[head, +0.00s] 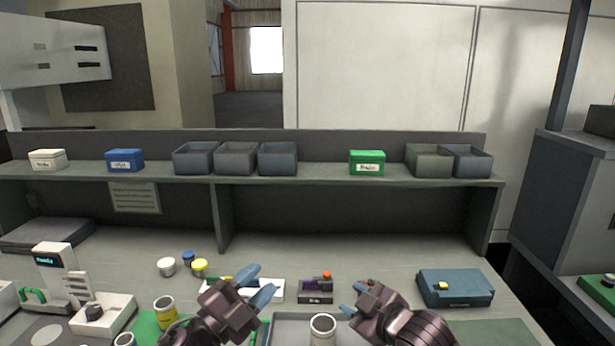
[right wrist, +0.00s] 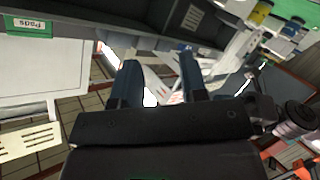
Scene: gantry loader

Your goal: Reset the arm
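My left gripper (head: 262,286) is in the head view at the lower middle, above the bench. Its blue-grey fingers are apart and nothing shows between them. My right gripper (head: 352,298) is to its right, also above the bench, its fingers pointing inward to the left. In the right wrist view my right gripper (right wrist: 160,85) has its two dark fingers well apart with empty space between. Neither gripper visibly touches an object. A white-rimmed cup (head: 322,326) stands between and below the two grippers.
A grey tray (head: 287,330) lies below the grippers, with a small dark box (head: 317,290) behind it. A blue case (head: 455,287) lies at right. A white device (head: 60,275) stands at left. The shelf (head: 320,173) behind holds bins and small boxes.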

